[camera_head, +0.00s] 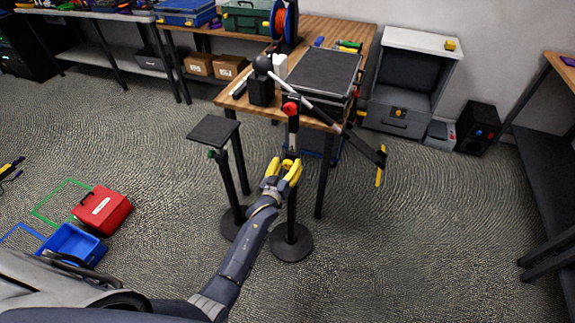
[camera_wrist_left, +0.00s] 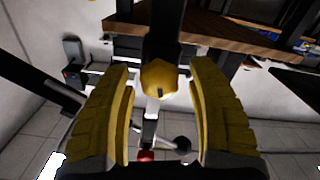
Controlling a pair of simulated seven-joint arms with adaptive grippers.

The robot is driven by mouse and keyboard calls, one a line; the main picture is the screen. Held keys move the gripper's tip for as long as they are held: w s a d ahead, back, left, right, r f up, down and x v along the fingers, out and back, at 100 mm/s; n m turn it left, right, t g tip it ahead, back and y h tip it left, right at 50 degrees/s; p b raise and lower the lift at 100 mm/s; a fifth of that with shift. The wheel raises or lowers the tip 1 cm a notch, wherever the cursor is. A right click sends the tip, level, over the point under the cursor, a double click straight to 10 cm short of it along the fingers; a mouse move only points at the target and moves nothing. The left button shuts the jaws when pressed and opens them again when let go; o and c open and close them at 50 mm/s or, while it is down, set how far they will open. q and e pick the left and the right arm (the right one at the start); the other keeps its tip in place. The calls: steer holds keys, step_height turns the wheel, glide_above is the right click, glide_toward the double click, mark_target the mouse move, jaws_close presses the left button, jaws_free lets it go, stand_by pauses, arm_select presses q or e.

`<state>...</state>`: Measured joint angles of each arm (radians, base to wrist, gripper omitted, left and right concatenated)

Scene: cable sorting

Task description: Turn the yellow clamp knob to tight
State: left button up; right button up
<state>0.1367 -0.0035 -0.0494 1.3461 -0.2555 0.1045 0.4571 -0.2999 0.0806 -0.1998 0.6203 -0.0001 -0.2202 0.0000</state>
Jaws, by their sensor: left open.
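The yellow clamp knob (camera_wrist_left: 159,77) shows in the left wrist view as a rounded yellow piece with a small dark mark, in front of a dark post. My left gripper (camera_wrist_left: 165,95) is open, one yellow finger on each side of the knob, with visible gaps between fingers and knob. In the head view my left gripper (camera_head: 284,168) is at the upright of a boom stand (camera_head: 291,243). There I cannot pick the knob out from the yellow fingers. My right gripper is in neither view.
A red knob (camera_head: 290,108) and a slanted boom (camera_head: 325,118) are above my gripper. A second black stand (camera_head: 214,131) is close on the left. The wooden table (camera_head: 232,98) is behind. Open carpet lies to the right.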

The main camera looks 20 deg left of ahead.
arm_select(q)
jaws_close()
stand_by(0.3)
steer(key=shift+r+m, duration=0.1)
steer(key=shift+m, duration=1.4)
jaws_free()
steer(key=shift+s, duration=0.5)
steer(key=s, duration=1.1)
steer(key=shift+a, duration=0.35)
